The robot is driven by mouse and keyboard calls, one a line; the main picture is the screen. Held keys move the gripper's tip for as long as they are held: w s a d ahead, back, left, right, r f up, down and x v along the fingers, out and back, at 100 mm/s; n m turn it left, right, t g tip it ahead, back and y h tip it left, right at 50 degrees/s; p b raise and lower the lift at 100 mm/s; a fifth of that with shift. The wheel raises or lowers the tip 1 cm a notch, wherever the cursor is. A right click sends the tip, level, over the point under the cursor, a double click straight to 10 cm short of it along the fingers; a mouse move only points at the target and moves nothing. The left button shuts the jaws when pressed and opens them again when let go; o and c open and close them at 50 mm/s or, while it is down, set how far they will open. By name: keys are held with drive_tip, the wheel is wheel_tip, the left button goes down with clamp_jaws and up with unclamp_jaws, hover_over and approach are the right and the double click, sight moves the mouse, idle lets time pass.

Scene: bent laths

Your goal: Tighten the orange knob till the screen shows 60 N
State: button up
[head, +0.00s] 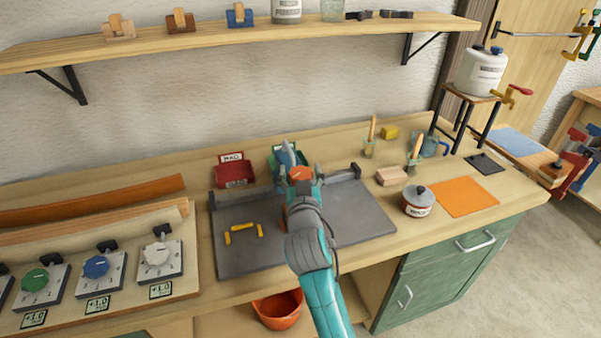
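My gripper (299,176) is at the far end of my teal arm, over the dark grey plate (355,220) on the bench. An orange, rounded patch (301,173) shows between the grey parts at its tip. It may be the orange knob, but I cannot tell for certain, nor whether my fingers touch it. My arm hides what lies beneath. No screen reading in N is legible. At the left, small screens (161,291) under a white dial (157,254), a blue dial (96,267) and a green dial (35,280) appear to read +1.0.
A wooden block (391,176), a lidded pot (418,201) and an orange mat (464,197) are at right. A shelf (200,38) runs above.

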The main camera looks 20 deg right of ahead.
idle(0.3)
drive_tip(key=v, duration=1.2)
drive_tip(key=shift+f, duration=0.15)
drive_tip(key=s+d+f+n+g+y, duration=0.1)
drive_tip(key=s+f+n+y, duration=0.3)
drive_tip(key=s+f, duration=1.4)
drive_tip(key=s+d+r+m+g, duration=0.1)
drive_tip(key=s+d, duration=0.1)
drive_tip(key=s, duration=2.2)
drive_tip(key=shift+r+g, duration=0.25)
drive_tip(key=shift+g, duration=0.05)
